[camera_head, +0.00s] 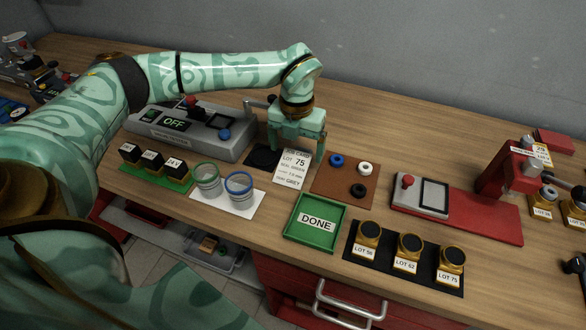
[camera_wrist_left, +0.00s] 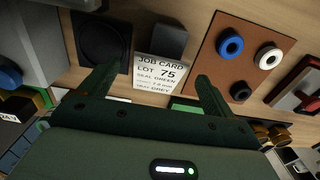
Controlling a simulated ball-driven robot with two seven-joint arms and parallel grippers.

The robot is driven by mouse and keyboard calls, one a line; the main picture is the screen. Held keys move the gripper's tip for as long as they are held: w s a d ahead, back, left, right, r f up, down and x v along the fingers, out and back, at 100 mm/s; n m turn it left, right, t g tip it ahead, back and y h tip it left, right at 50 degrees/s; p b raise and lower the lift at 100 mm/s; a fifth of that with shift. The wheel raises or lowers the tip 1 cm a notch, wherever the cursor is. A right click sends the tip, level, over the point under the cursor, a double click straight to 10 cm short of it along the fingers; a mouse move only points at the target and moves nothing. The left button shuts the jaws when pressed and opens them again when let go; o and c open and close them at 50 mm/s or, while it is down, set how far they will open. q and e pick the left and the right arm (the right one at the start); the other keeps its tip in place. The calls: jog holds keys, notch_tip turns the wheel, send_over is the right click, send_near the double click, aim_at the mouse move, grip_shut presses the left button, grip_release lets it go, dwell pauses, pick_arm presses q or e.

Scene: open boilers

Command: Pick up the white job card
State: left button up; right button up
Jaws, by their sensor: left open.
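The white job card (camera_head: 292,170) lies on the wooden bench, with printed text including "LOT 75" and "SEAL GREEN". In the left wrist view the job card (camera_wrist_left: 159,71) shows between the two fingers, with its lower part dim. My left gripper (camera_head: 297,148) is open and empty, pointing down over the card's upper part. It looks apart from the card, but the exact gap cannot be told. A dark block (camera_wrist_left: 170,40) sits at the card's top edge in the wrist view. My right gripper is not in view.
A brown mat (camera_head: 343,187) with blue, white and black rings lies right of the card. A black pad (camera_head: 262,157) lies left. A green DONE tray (camera_head: 316,221) and a white mat (camera_head: 225,203) with two glass jars stand in front. The "OFF" machine (camera_head: 190,130) stands behind left.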

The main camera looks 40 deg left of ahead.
pick_arm(q)
notch_tip(320, 180, down, 2)
jog(key=shift+f, duration=0.25)
jog(key=shift+r, duration=0.1)
jog(key=c, duration=1.1)
jog(key=shift+o, duration=0.2)
